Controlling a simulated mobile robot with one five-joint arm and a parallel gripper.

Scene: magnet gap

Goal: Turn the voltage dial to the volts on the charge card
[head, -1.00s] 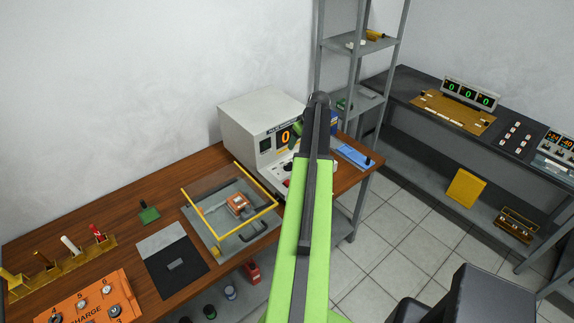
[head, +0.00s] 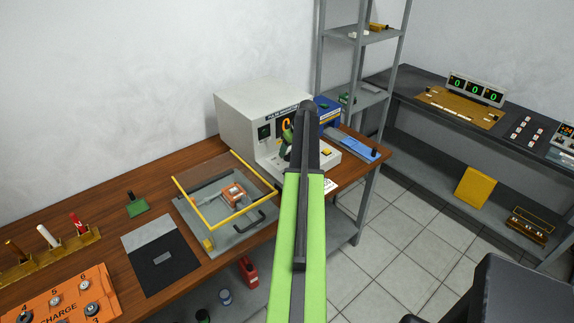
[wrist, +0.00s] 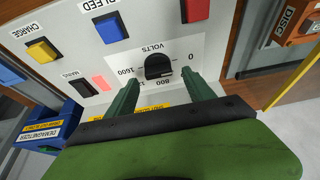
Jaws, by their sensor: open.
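Where the knob points is hard to tell. My gripper (wrist: 160,88) is open, its two green fingers pointing at the panel, one on each side of the dial's near edge. I cannot tell whether they touch it. In the head view my gripper (head: 287,143) is in front of the pale machine (head: 245,120), partly hidden by my arm. The machine's orange display is partly covered. I cannot make out a readable charge card.
A blue demagnetizer (wrist: 48,127) stands nearby. A yellow-framed guard (head: 222,222) is left of the machine.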

